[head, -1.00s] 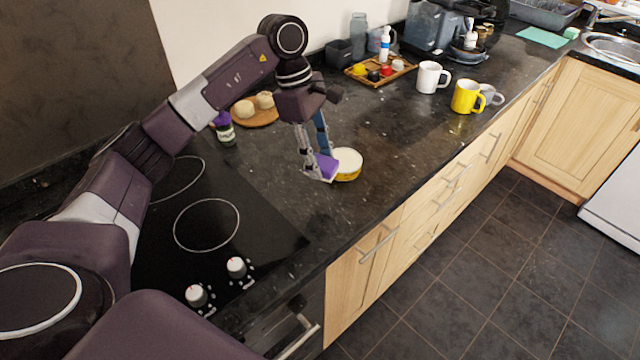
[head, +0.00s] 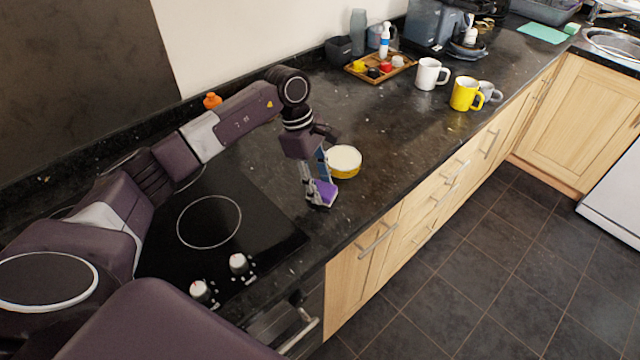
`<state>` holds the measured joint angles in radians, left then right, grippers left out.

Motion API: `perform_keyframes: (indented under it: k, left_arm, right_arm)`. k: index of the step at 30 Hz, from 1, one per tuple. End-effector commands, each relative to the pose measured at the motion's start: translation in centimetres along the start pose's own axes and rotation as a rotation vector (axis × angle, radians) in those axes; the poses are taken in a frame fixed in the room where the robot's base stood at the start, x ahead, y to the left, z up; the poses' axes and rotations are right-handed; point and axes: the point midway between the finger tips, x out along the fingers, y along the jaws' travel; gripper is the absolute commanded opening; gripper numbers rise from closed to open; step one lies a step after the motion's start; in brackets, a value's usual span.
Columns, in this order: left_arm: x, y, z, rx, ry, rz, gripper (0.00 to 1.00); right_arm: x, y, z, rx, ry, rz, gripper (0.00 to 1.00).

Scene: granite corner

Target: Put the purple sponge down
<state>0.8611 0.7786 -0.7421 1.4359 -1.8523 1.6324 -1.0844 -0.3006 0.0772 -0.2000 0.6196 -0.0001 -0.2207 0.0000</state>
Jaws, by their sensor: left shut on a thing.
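The purple sponge (head: 325,189) is between the fingertips of my left gripper (head: 322,198), partly hidden by them. The left gripper is shut on it and points down, low over the dark granite counter near its front edge. I cannot tell whether the sponge touches the counter. A round yellow tub with a white top (head: 344,161) stands just behind and to the right of the sponge. My right gripper is not in view.
The hob (head: 209,222) lies left of the gripper. A white mug (head: 431,74), a yellow mug (head: 466,94) and a wooden tray (head: 380,70) stand farther back. The counter between the tub and the mugs is clear.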

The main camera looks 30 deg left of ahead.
Motion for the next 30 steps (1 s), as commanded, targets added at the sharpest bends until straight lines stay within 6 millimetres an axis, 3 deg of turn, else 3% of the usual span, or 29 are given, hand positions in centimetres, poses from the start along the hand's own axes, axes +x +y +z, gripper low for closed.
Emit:
perform_keyframes:
  k: [1, 2, 6, 19, 30]
  left_arm:
    - [0.3, 0.0, -0.1, 0.0, 0.0, 0.0, 0.09]
    - [0.3, 0.0, -0.1, 0.0, 0.0, 0.0, 0.36]
    - [0.2, 0.0, -0.1, 0.0, 0.0, 0.0, 0.52]
    - [-0.6, 0.1, 0.0, 0.0, 0.001, 0.002, 0.53]
    - [-8.2, 0.1, -0.1, 0.0, 0.0, 0.005, 0.53]
  right_arm:
    - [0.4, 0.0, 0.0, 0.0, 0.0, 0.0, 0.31]
    - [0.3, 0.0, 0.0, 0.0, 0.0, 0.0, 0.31]
    - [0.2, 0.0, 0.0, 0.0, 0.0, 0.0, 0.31]
    - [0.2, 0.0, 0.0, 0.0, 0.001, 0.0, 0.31]
    - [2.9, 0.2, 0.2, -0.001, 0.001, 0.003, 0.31]
